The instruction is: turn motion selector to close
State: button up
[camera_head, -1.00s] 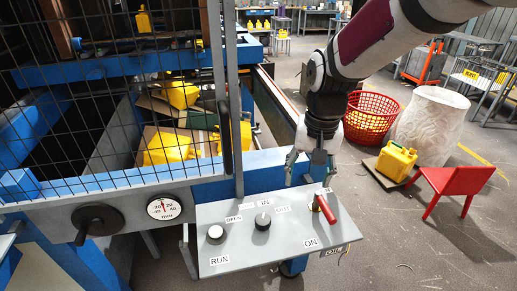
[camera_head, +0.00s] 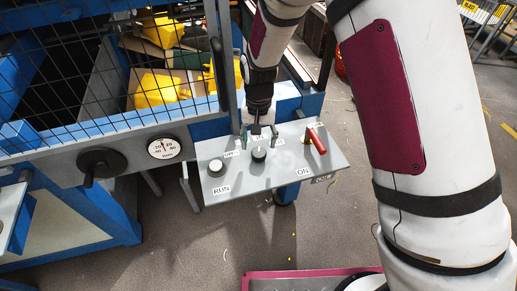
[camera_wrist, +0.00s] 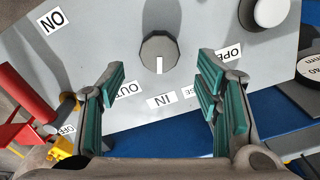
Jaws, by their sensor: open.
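The motion selector, a dark round knob (camera_head: 258,154) on the grey control panel (camera_head: 235,182), has a white pointer mark. In the wrist view the knob (camera_wrist: 159,48) shows between and beyond my fingertips, its mark pointing toward the IN label (camera_wrist: 162,101). OUT (camera_wrist: 127,91) and OPEN (camera_wrist: 230,53) labels also show; another label between IN and OPEN is partly hidden by a finger, with only "SE" readable. My gripper (camera_head: 259,134) is open and empty above the panel's back part, green-padded fingers spread, apart from the knob.
A second knob (camera_head: 215,166) by the RUN label stands left of the selector. A red lever (camera_head: 317,140) stands at its right near ON. A dial gauge (camera_head: 162,148), black handwheel (camera_head: 100,168) and mesh guard (camera_head: 90,60) lie left. Yellow jerry cans (camera_head: 155,88) lie behind the mesh.

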aim_at(259, 151)
jog(key=shift+f, duration=2.3)
jog(key=c, duration=1.2)
